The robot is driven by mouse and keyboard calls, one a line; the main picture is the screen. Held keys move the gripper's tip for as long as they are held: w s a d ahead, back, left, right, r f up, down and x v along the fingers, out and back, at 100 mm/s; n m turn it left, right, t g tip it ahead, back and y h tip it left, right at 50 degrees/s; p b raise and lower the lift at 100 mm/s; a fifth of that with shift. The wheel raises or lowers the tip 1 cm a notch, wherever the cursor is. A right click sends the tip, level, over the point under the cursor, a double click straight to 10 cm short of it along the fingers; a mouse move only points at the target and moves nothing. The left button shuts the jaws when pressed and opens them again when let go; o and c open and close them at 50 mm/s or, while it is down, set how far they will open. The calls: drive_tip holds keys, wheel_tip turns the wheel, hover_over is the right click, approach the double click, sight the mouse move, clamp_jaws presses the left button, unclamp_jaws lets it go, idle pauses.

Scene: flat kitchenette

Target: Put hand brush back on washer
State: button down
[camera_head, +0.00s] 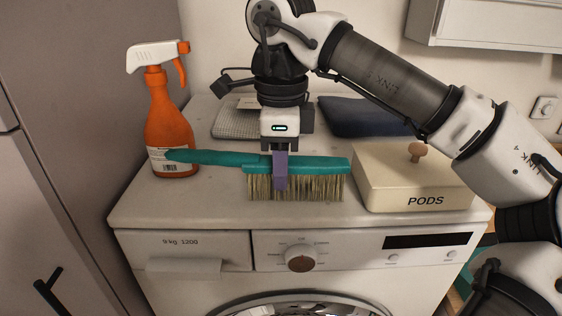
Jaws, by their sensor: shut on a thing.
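The hand brush (315,164) has a teal handle and back with pale bristles pointing down. Its handle points left and its tip overlaps the spray bottle in the picture.
An orange spray bottle (168,120) stands at the left of the washer top. A cream PODS box (400,185) with a knobbed lid stands at the right. A grey cloth (235,122) and a dark blue cloth (365,117) lie behind. A tall cabinet (75,120) borders the left.

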drive_tip(key=c, duration=1.4)
unclamp_jaws()
drive_tip(key=shift+f, duration=0.35)
drive_tip(key=o, duration=0.4)
drive_tip(key=shift+w+f, duration=0.1)
drive_tip(key=shift+w, duration=0.1)
drive_tip(key=shift+s, duration=0.15)
drive_tip(key=shift+r, duration=0.2)
drive_tip(key=shift+s+a+r+p, duration=0.1)
drive_tip(key=shift+r+p, duration=1.35)
drive_tip(key=shift+r, duration=2.2)
drive_tip(key=shift+s+a+r+p, duration=0.1)
drive_tip(key=shift+r+p, duration=1.35)
drive_tip(key=shift+r, duration=2.2)
